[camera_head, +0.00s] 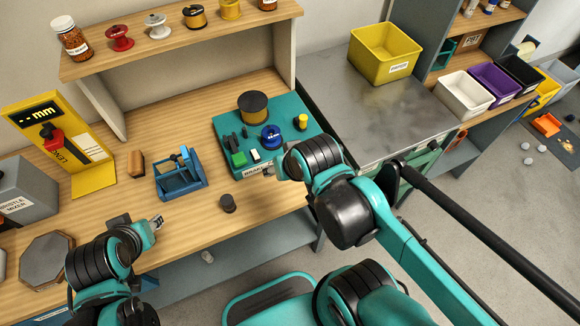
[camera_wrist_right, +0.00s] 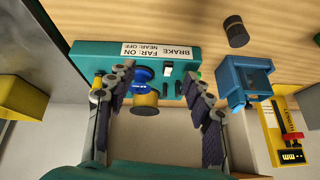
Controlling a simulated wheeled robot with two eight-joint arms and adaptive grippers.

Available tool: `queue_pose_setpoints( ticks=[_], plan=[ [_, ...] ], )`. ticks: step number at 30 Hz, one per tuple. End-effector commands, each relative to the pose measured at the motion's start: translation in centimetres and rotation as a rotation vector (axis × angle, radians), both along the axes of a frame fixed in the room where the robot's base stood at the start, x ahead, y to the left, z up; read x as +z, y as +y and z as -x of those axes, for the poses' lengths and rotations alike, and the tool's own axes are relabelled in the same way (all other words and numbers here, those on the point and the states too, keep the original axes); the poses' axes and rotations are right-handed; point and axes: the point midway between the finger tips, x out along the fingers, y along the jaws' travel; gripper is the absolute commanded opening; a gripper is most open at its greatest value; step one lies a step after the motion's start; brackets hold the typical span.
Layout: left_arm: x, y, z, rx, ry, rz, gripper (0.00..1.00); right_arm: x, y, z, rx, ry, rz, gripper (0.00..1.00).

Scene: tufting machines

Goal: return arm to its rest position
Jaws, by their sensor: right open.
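My right arm reaches in from the right in the head view. Its gripper (camera_head: 270,172) is over the front edge of the teal brake panel (camera_head: 222,127). In the right wrist view the right gripper (camera_wrist_right: 158,80) has its fingers spread, with nothing held between them. The panel (camera_wrist_right: 111,58), a blue knob (camera_wrist_right: 144,74) and a dark-topped yellow spool (camera_wrist_right: 146,106) show beyond the fingers. My left gripper (camera_head: 157,222) is low at the left, over the front of the wooden bench. Its fingertips are too small to tell their opening.
A yellow gauge stand (camera_head: 90,180) is farther left. A yellow bin (camera_head: 383,55) sits on the metal table, whose middle is clear.

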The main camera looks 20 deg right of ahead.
Motion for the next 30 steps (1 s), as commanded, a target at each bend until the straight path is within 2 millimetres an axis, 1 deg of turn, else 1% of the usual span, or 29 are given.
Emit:
queue_pose_setpoints(
  ticks=[1, 3, 6, 30],
  plan=[
    [0.0, 0.0, 0.0, 0.0, 0.0, 0.0, 0.35, -0.2, -0.7, 0.5, 0.032, -0.028, 0.032, 0.52],
    [0.0, 0.0, 0.0, 0.0, 0.0, 0.0, 0.35, -0.2, -1.3, 0.7, 0.074, -0.058, 0.072, 0.52],
    [0.0, 0.0, 0.0, 0.0, 0.0, 0.0, 0.35, -0.2, -1.7, 0.8, 0.104, -0.076, 0.101, 0.52],
    [0.0, 0.0, 0.0, 0.0, 0.0, 0.0, 0.35, -0.2, -1.7, 0.8, 0.11, -0.077, 0.104, 0.52]
  ],
)
